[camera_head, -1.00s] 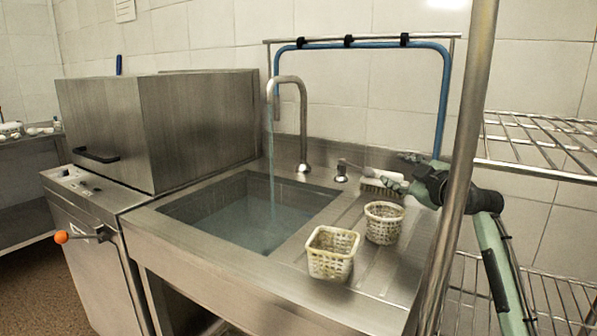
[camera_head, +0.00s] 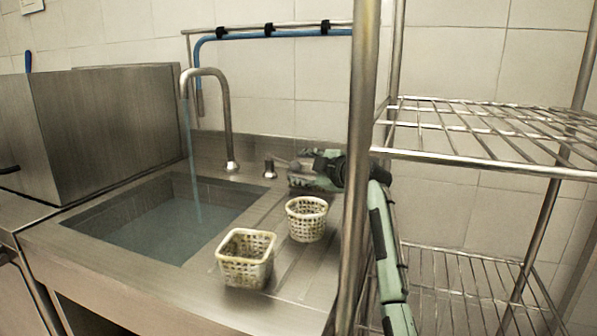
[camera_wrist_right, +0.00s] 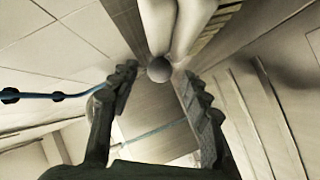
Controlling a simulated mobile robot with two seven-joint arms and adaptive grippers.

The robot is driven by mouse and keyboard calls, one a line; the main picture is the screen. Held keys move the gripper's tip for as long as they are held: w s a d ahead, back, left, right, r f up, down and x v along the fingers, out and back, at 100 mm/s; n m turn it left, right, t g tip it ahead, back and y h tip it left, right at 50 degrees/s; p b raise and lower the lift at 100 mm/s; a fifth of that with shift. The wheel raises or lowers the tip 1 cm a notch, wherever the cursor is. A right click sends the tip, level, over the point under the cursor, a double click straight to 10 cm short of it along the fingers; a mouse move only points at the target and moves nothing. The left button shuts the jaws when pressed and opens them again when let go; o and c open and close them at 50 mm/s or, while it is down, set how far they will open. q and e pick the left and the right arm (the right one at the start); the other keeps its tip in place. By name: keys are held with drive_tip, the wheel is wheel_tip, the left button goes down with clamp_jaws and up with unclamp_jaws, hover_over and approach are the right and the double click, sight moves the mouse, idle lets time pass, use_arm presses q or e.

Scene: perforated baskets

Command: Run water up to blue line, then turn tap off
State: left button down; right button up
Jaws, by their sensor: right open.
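The steel tap (camera_head: 228,110) arches over the sink (camera_head: 235,190), and a thin stream of water (camera_head: 193,165) falls from its spout. Bluish water (camera_head: 165,225) stands in the basin; I cannot make out a blue line on its walls. The tap's control (camera_head: 270,167), with a lever, stands right of the tap base. My right gripper (camera_head: 299,168) is just right of it. In the right wrist view the fingers of my right gripper (camera_wrist_right: 158,85) are open, with a round grey knob (camera_wrist_right: 159,69) ahead between them, apparently the lever's end. My left gripper is out of view.
Two perforated baskets, a square one (camera_head: 246,258) and a round one (camera_head: 306,218), stand on the drainboard. A steel rack post (camera_head: 358,170) and wire shelves (camera_head: 480,135) stand at the right. A blue hose (camera_head: 235,34) runs along the wall.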

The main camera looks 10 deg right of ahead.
drive_tip(key=shift+x, duration=0.75)
drive_tip(key=shift+d, duration=0.1)
clamp_jaws()
